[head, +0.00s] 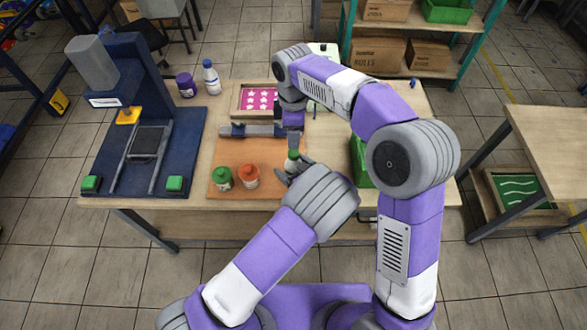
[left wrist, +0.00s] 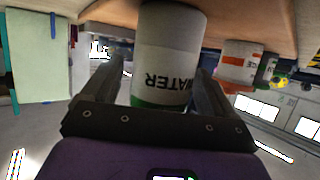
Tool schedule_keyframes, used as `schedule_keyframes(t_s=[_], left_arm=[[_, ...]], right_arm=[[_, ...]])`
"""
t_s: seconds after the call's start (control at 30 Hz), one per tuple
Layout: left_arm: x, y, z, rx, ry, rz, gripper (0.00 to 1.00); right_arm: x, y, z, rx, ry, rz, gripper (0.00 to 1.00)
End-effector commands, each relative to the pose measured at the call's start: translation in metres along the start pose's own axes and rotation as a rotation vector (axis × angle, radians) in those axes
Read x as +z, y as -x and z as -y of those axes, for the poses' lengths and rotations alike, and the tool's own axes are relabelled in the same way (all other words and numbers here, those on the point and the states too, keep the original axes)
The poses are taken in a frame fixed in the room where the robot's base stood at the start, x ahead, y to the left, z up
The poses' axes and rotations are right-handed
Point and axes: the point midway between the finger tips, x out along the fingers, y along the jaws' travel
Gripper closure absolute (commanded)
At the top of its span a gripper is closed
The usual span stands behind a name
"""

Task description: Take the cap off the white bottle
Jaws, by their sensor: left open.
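A whitish bottle labelled WATER (left wrist: 168,62) stands between the two fingers of my left gripper (left wrist: 155,90) in the left wrist view, where the picture is upside down. A green edge (left wrist: 150,101) shows at its top end. In the head view this bottle (head: 292,160) stands at the right of the orange-brown mat, partly hidden by my left gripper (head: 288,171). The left gripper is open around it, with a gap at least on the left finger side. My right gripper (head: 293,120) points down just above the bottle; its fingertips are not clear.
A green bottle (head: 222,178) and an orange bottle (head: 248,176) stand left on the mat (head: 222,150). A blue press (head: 170,130) fills the table's left. A white bottle with blue cap (head: 211,77) and a purple jar (head: 186,85) stand behind. A framed pink screen (head: 262,100) lies further back.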

Motion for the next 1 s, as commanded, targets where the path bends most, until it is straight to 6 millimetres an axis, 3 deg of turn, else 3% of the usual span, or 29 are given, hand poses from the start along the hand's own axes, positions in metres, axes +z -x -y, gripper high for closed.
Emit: schedule_keyframes(t_s=[0.4, 0.9, 1.0], left_arm=[[-0.0001, -0.0097, 0.0002, 0.001, 0.0, 0.0, 0.14], [0.0, -0.0094, 0.0002, 0.001, 0.0, 0.001, 0.91], [0.0, -0.0093, 0.0001, 0.001, 0.0, 0.001, 1.0]], right_arm=[[0.0, -0.0001, 0.0, 0.0, 0.0, 0.0, 0.45], [0.0, -0.0001, 0.0, 0.0, 0.0, 0.0, 0.45], [0.0, -0.0001, 0.0, 0.0, -0.005, 0.0, 0.45]])
